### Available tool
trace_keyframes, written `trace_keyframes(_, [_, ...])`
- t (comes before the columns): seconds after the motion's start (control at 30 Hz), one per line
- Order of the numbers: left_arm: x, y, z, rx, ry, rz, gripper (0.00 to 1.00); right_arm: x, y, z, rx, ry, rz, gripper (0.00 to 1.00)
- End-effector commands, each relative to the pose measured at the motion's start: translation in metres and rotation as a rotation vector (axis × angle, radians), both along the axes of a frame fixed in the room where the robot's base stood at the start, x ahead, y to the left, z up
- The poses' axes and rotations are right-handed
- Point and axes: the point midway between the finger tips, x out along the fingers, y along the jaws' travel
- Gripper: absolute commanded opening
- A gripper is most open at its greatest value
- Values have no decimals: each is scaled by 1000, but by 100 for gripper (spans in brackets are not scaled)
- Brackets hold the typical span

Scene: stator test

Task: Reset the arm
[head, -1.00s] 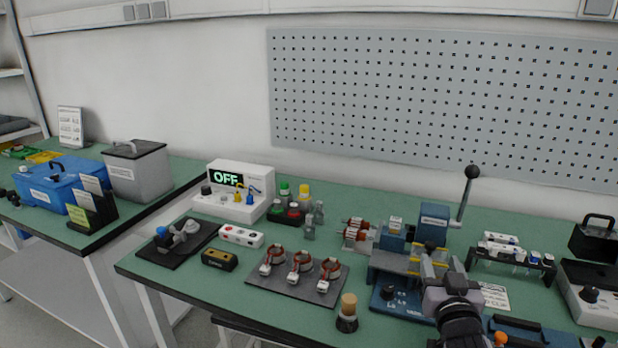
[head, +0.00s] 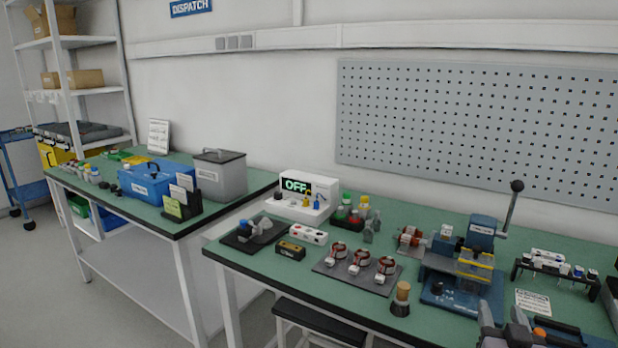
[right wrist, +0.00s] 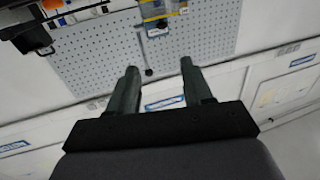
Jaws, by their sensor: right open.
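My right gripper (head: 508,325) shows at the bottom edge of the head view, in front of the blue press (head: 458,285). In the right wrist view its two fingers (right wrist: 158,72) stand apart with nothing between them. That view is upside down, with the press's yellow part (right wrist: 160,10) at the top and the perforated panel beyond the fingers. My left gripper is not in view.
The green bench holds stators on a dark mat (head: 340,277), a tester reading OFF (head: 303,196), small bottles (head: 362,207) and a tube rack (head: 555,266). A wooden-topped stamp (head: 401,298) stands near the front edge. A side bench carries a blue box (head: 155,180).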

Motion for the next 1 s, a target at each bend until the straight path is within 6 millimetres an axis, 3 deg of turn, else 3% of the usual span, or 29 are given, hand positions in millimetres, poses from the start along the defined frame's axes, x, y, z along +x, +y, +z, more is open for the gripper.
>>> trace_keyframes(0.03, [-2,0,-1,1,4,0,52,-12,10,-26,-9,58,36,50])
trace_keyframes(0.27, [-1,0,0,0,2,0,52,-70,57,-113,-26,269,199,50])
trace_keyframes(0.4, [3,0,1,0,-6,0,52,-127,91,-168,-14,421,323,50])
trace_keyframes(0.5, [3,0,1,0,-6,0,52,-170,114,-199,4,515,403,50])
trace_keyframes(0.6, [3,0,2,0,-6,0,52,-203,130,-218,22,583,462,50])
trace_keyframes(0.7, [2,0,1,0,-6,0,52,-224,141,-228,35,624,498,50])
trace_keyframes(1.0, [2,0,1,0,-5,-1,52,-234,145,-232,43,643,514,50])
